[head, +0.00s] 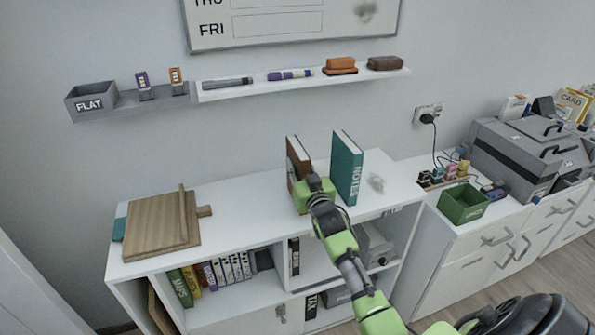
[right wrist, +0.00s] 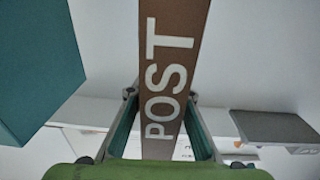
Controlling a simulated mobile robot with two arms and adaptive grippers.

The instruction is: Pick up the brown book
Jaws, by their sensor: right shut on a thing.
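The brown book (head: 298,157) stands upright on top of the white shelf desk (head: 240,205), partly hidden behind my right gripper (head: 314,185). In the right wrist view its brown spine (right wrist: 168,80) reads "POST" and lies between the two fingers of my right gripper (right wrist: 160,120). The right gripper is shut on the book's lower spine part. A teal book (head: 346,168) marked "NOTES" stands upright just to the right, apart from the brown one; it also shows in the right wrist view (right wrist: 40,65). My left gripper is in neither view.
A wooden board stand (head: 155,225) lies at the left of the desk top. A green bin (head: 463,203) and a grey machine (head: 525,155) stand on the right cabinet. A wall shelf (head: 300,84) runs above. The desk top between board and brown book is clear.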

